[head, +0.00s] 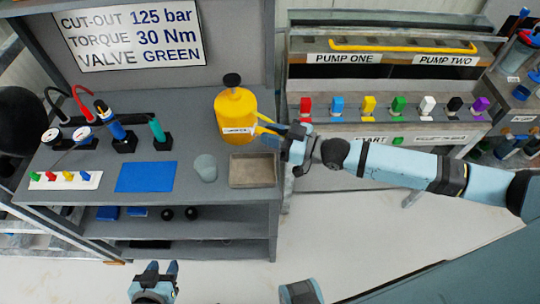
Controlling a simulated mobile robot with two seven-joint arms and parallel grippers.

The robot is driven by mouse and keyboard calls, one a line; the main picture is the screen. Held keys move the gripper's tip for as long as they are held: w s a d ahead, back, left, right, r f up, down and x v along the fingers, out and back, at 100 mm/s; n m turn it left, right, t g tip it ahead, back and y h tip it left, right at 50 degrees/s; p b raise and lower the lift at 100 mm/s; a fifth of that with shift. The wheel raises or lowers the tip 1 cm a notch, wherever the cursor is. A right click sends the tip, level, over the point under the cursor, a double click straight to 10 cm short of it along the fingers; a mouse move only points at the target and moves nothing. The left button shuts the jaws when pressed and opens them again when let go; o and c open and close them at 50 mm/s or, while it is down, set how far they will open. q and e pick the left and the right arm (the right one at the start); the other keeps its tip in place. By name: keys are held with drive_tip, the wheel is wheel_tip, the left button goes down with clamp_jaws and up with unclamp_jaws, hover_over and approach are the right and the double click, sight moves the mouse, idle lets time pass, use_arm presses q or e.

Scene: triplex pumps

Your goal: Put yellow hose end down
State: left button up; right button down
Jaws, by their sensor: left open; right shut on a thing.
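A yellow can (236,108) with a black cap and a white label is upright at the right side of the grey bench. My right gripper (268,136) is shut at the can's right side, on what looks like its yellow handle; the fingers partly hide the grip. I cannot tell whether the can touches the bench. My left gripper (156,268) is open and empty, low in front of the bench.
The bench holds a blue mat (146,176), a grey cup (205,167), a shallow tray (253,171), tools in black stands and gauges. Several coloured valves (368,105) line the pump panel below the "PUMP ONE" and "PUMP TWO" labels. Floor is clear in front of the bench.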

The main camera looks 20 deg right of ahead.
hover_over(272, 166)
drive_tip(key=f, duration=0.9)
drive_tip(key=shift+w, duration=0.2)
drive_tip(key=shift+s+f+b, duration=0.1)
drive_tip(key=shift+f+b, duration=0.55)
drive_tip(key=shift+b, duration=0.1)
drive_tip(key=c, duration=1.1)
unclamp_jaws()
drive_tip(key=shift+o, duration=0.5)
drive_tip(key=shift+s+f, duration=0.15)
drive_tip(key=shift+f, duration=0.05)
drive_tip(key=shift+r, duration=0.2)
drive_tip(key=shift+r+p, duration=0.5)
drive_tip(key=shift+p, duration=0.1)
drive_tip(key=v, duration=1.1)
drive_tip(key=shift+d+r+b, duration=0.2)
drive_tip(key=shift+d+b, duration=0.2)
drive_tip(key=shift+b, duration=0.05)
